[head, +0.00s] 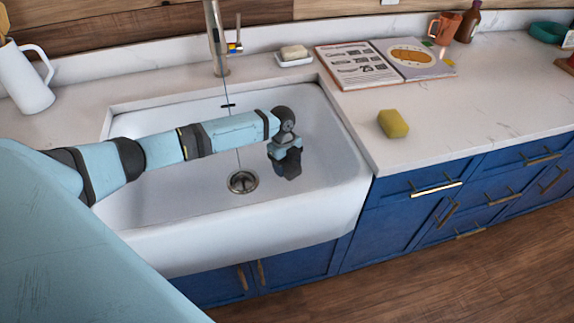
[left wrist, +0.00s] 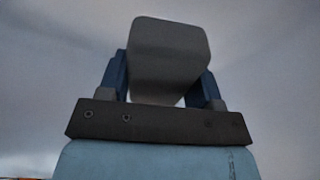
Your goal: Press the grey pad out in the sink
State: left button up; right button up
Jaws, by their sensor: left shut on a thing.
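The white sink (head: 150,210) is set in the counter, with its drain (head: 243,181) in the floor of the basin. My left arm reaches across the basin from the left. My left gripper (head: 287,168) points down inside the basin, right of the drain. In the left wrist view, the grey pad (left wrist: 168,52) sits between the two blue fingers of my left gripper (left wrist: 165,88), which is shut on it. In the head view the pad is hard to make out behind the gripper. I cannot tell whether it touches the basin. My right gripper is not in view.
The faucet (head: 216,40) with a thin water stream stands behind the sink. A soap dish (head: 294,62) is at the back rim. A yellow sponge (head: 393,123) and an open magazine (head: 357,66) lie on the right counter. A white pitcher (head: 22,80) stands left.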

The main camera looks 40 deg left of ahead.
pick_arm(q)
jog(key=shift+f, duration=0.2)
jog(key=shift+f+b, duration=0.6)
jog(key=shift+f, duration=0.3)
jog(key=b, duration=0.3)
send_over(287, 190)
jog(key=f, duration=0.5)
jog(key=shift+w+a, duration=0.15)
jog(key=shift+w, duration=0.1)
jog(key=shift+f, duration=0.7)
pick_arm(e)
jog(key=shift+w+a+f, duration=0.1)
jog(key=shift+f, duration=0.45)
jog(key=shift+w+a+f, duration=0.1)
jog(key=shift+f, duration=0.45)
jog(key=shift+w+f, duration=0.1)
pick_arm(q)
jog(key=shift+f+b, duration=0.5)
jog(key=shift+f, duration=0.1)
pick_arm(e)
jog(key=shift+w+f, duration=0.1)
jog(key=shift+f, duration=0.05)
pick_arm(q)
jog(key=shift+s+f, duration=0.15)
jog(key=shift+f, duration=0.1)
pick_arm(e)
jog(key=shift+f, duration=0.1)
